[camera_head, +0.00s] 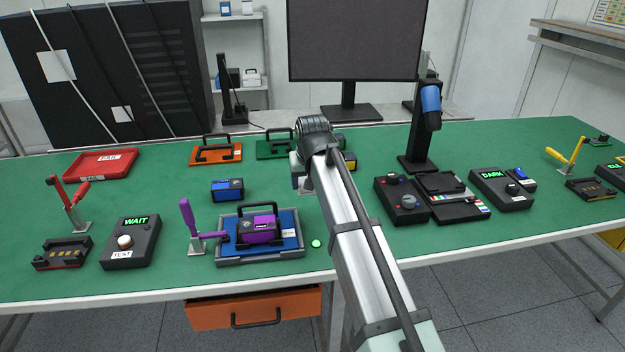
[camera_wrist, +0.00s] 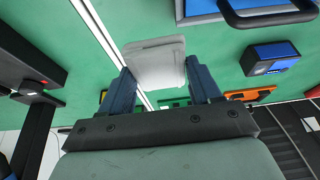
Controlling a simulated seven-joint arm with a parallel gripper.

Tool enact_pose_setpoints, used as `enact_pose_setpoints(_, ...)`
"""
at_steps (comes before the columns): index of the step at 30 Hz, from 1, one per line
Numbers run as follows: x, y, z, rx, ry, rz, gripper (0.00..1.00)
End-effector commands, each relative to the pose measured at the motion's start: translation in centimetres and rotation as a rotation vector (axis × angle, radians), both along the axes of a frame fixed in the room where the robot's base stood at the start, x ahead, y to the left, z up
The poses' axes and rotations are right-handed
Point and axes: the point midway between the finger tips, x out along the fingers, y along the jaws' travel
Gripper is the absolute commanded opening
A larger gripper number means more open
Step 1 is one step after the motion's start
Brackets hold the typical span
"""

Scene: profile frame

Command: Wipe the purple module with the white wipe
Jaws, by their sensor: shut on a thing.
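The purple module (camera_head: 258,229) sits on a blue plate in a grey tray (camera_head: 232,261) at the front of the bench, left of my arm in the head view. A black handle arches over it, and a purple-handled clamp (camera_head: 190,222) stands at its left with its arm reaching to the module. In the wrist view my gripper (camera_wrist: 158,66) is shut on the white wipe (camera_wrist: 157,50), held between the two dark fingers. My gripper is above the bench, behind and right of the tray, apart from the module. In the head view my arm mostly hides it.
A blue module (camera_head: 228,190) lies behind the tray. Orange (camera_head: 215,152) and green (camera_head: 275,149) handled pieces are further back. A WAIT tester (camera_head: 131,243) is left, and a black control box (camera_head: 401,200) is right. A monitor (camera_head: 355,40) stands behind. A small green light glows beside the tray.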

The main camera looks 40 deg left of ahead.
Motion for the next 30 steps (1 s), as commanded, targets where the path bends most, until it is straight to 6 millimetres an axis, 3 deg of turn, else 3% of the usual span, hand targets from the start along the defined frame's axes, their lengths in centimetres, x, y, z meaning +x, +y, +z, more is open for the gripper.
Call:
enact_pose_setpoints(5, -4.5, 3.5, 1.2, 0.001, -0.001, 0.068, 0.38)
enact_pose_setpoints(9, -9.2, 6.0, 2.6, 0.001, -0.001, 0.133, 0.38)
enact_pose_setpoints(15, -15.1, 7.9, 4.5, 0.001, -0.001, 0.207, 0.38)
enact_pose_setpoints(21, -19.1, 8.0, 5.7, 0.001, 0.0, 0.232, 0.38)
enact_pose_setpoints(24, -20.4, 6.9, 6.1, 0.001, 0.0, 0.203, 0.38)
enact_pose_setpoints(30, -20.1, 4.8, 5.6, 0.0, 0.0, 0.074, 0.38)
